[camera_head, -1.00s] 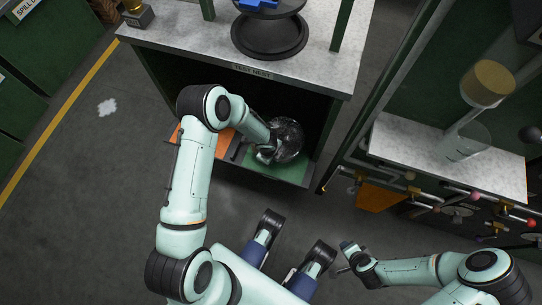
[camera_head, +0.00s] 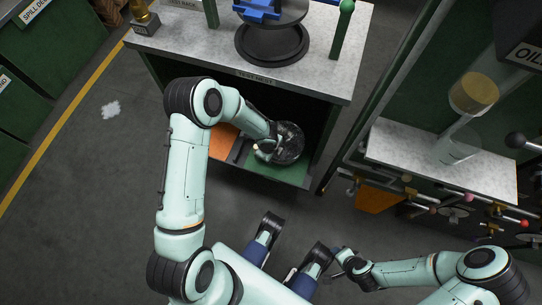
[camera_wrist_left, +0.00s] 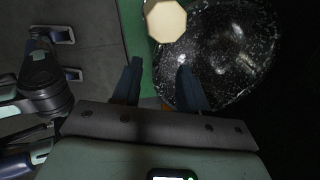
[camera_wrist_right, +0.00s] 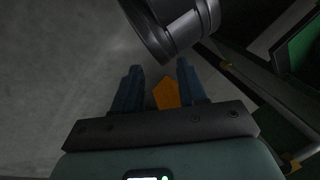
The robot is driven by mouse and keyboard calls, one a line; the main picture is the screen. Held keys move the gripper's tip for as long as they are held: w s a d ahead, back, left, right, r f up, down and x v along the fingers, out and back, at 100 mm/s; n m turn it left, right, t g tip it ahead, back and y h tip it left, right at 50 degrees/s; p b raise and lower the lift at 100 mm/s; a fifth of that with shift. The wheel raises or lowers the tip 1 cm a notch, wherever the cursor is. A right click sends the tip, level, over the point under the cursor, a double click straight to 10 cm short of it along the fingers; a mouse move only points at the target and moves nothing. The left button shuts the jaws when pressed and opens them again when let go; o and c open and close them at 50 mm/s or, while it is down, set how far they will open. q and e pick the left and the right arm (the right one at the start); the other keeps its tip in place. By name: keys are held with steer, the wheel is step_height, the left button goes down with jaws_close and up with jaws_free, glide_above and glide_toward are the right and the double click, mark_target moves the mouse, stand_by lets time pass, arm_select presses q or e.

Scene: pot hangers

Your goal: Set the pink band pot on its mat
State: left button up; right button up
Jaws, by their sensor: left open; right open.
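A dark speckled round pot (camera_head: 289,143) stands in the lower bay of the bench, at the green mat's back edge. I cannot tell how much of it rests on the mat. No pink band shows on it. The green mat (camera_head: 278,172) lies at the bay's front right; an orange mat (camera_head: 222,139) lies to its left. My left gripper (camera_head: 266,151) is inside the bay at the pot's left side. In the left wrist view its open fingers (camera_wrist_left: 160,85) are beside the pot (camera_wrist_left: 240,50) and a pale octagonal knob (camera_wrist_left: 166,20). My right gripper (camera_head: 340,265) is open and empty, low over the floor.
The bench top (camera_head: 205,40) overhangs the bay and carries a black round stand (camera_head: 271,43). A side bench (camera_head: 400,145) with knobs and valves stands at the right.

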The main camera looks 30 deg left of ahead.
arm_select(q)
steer(key=r, duration=0.3)
steer(key=r+p, duration=0.1)
steer(key=shift+s+r, duration=0.15)
steer(key=shift+s, duration=0.2)
arm_select(e)
steer(key=shift+s+a+r+g, duration=0.2)
steer(key=shift+s+a+r, duration=0.1)
steer(key=shift+s+r, duration=0.25)
steer(key=shift+s+a+r+g, duration=0.2)
steer(key=shift+s+a+r, duration=0.1)
steer(key=shift+s, duration=0.35)
